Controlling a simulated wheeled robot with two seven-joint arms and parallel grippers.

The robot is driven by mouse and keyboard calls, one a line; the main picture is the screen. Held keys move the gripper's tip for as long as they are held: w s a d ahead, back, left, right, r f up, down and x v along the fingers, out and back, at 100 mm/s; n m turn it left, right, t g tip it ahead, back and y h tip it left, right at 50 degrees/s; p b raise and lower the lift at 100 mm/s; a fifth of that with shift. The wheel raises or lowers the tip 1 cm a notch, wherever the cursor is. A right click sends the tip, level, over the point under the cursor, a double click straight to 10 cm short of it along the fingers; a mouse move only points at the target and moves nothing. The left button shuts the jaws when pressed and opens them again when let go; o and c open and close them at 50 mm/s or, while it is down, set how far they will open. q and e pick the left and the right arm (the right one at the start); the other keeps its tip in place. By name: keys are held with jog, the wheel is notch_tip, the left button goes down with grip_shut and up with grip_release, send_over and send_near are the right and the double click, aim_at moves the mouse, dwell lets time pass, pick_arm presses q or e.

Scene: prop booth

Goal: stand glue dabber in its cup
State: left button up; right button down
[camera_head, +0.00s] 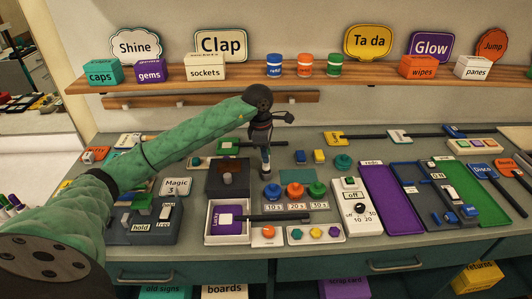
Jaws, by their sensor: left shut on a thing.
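My left gripper (265,143) hangs over the middle of the bench at the end of the green-sleeved arm, pointing down. It is shut on a slim, upright thing that appears to be the glue dabber (265,155). Its lower end is small and partly hidden by the fingers. A small grey cup-like shape (265,172) shows directly below it; I cannot tell whether the dabber is inside it or just above it. My right gripper is not in view.
A purple tray (390,203) and a grey tray are to the right. Signs and labelled boxes stand on the wall shelf (200,85).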

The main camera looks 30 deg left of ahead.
aim_at(267, 166)
pick_arm(q)
jog(key=shift+f, duration=0.15)
jog(key=shift+f+b, duration=0.75)
jog(key=shift+b, duration=0.15)
jog(key=shift+f+b, duration=0.6)
jog(key=shift+b, duration=0.05)
dwell(0.8)
jog(key=shift+f+b, duration=0.4)
jog(key=shift+b, duration=0.55)
dwell(1.7)
jog(key=o, duration=1.2)
jog(key=shift+r, duration=0.1)
jog(key=shift+r+p, duration=1.1)
jog(key=shift+r, duration=2.8)
